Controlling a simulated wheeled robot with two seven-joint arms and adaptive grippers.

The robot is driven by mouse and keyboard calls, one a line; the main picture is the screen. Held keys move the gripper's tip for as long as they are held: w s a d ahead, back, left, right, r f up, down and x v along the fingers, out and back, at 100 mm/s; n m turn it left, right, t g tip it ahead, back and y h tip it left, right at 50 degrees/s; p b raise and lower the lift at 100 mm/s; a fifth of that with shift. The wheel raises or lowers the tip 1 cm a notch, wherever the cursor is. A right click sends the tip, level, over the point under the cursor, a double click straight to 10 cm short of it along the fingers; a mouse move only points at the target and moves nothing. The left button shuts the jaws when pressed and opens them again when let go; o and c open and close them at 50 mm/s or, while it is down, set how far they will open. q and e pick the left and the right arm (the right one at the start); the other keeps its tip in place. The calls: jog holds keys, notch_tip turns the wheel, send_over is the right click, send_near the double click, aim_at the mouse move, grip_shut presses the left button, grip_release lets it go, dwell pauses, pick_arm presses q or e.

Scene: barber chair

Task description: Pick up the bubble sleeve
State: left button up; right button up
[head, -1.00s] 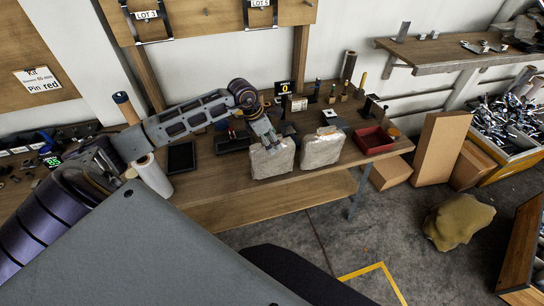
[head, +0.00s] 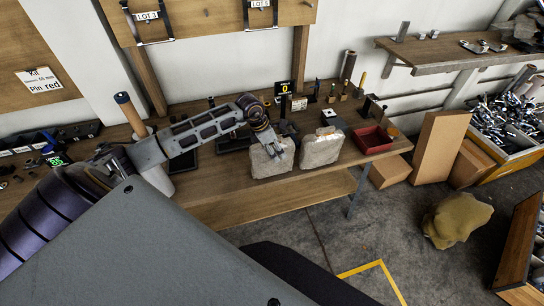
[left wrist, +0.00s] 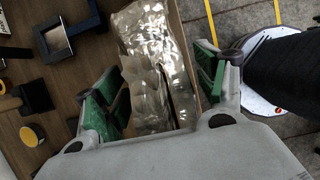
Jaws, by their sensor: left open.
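Two clear, crinkled plastic sleeves lie side by side at the front edge of the wooden bench, a left one (head: 264,165) and a right one (head: 322,148). Which is the bubble sleeve I cannot tell. My left gripper (head: 275,152) points down at the left sleeve. In the left wrist view, its green-padded fingers (left wrist: 155,90) are spread apart on either side of the clear plastic (left wrist: 148,95), with a gap on each side. The arm hides part of the left sleeve's top in the head view. My right gripper is out of view.
A red tray (head: 373,138) stands right of the sleeves. Small holders and a sign reading 0 (head: 285,87) stand behind. A white roll and a brown-topped tube (head: 128,112) stand left. Cardboard boxes (head: 440,148) are right of the bench.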

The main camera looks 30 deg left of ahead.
pick_arm(q)
jog(key=c, duration=1)
jog(key=shift+r, duration=0.1)
notch_tip(320, 180, up, 18)
jog(key=b, duration=0.3)
dwell(0.5)
